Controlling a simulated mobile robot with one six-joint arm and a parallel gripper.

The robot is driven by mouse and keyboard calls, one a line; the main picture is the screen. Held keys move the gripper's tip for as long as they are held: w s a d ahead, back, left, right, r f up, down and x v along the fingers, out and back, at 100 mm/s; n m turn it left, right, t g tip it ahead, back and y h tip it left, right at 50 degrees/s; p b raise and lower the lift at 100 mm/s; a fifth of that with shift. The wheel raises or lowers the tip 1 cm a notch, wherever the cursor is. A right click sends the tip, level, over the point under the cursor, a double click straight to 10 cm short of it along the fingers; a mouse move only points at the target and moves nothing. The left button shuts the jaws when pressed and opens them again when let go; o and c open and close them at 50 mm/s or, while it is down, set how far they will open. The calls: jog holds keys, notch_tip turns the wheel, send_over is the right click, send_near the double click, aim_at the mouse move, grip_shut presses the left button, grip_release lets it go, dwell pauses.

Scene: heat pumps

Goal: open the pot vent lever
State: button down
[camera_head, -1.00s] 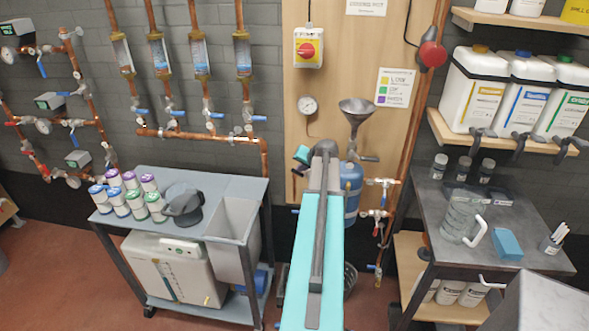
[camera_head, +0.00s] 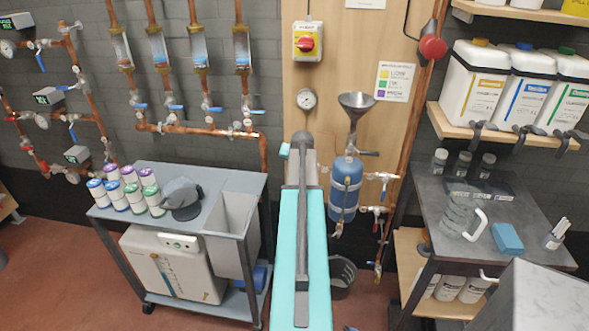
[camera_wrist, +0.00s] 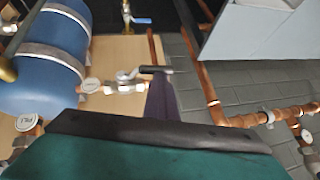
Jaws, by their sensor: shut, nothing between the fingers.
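The blue pot (camera_head: 345,190), with metal bands and a funnel (camera_head: 356,103) above, is on the wood panel right of my arm. A grey valve handle (camera_head: 366,153) sticks out below the funnel. In the wrist view the pot (camera_wrist: 45,55) is at left, and a metal valve (camera_wrist: 125,82) with a dark lever (camera_wrist: 156,69) lies just beyond my gripper (camera_wrist: 160,88). My gripper is shut and empty; its tip overlaps or nearly meets this lever, and contact cannot be told. Which lever is the pot vent is unclear. In the head view my arm hides the area behind it.
A pressure gauge (camera_head: 306,98) and a red switch (camera_head: 307,43) are above my arm. Side valves (camera_head: 379,178) sit right of the pot. A cart (camera_head: 235,190) stands left, a dark bench (camera_head: 430,205) right. Copper pipes (camera_wrist: 235,120) run close by in the wrist view.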

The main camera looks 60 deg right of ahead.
jog(key=shift+w+f, duration=0.15)
jog(key=shift+f, duration=0.05)
dwell(0.4)
jog(key=shift+w+d+r, duration=0.1)
jog(key=shift+r, duration=0.05)
jog(key=r, duration=0.1)
jog(key=r+p, duration=0.1)
jog(key=r, duration=0.2)
jog(key=shift+d+p, duration=0.25)
jog(key=shift+p, duration=0.1)
jog(key=w+a+b+v, duration=0.1)
jog(key=b+v, duration=0.2)
jog(key=v, duration=0.6)
jog(key=shift+r, duration=0.3)
jog(key=shift+w, duration=0.15)
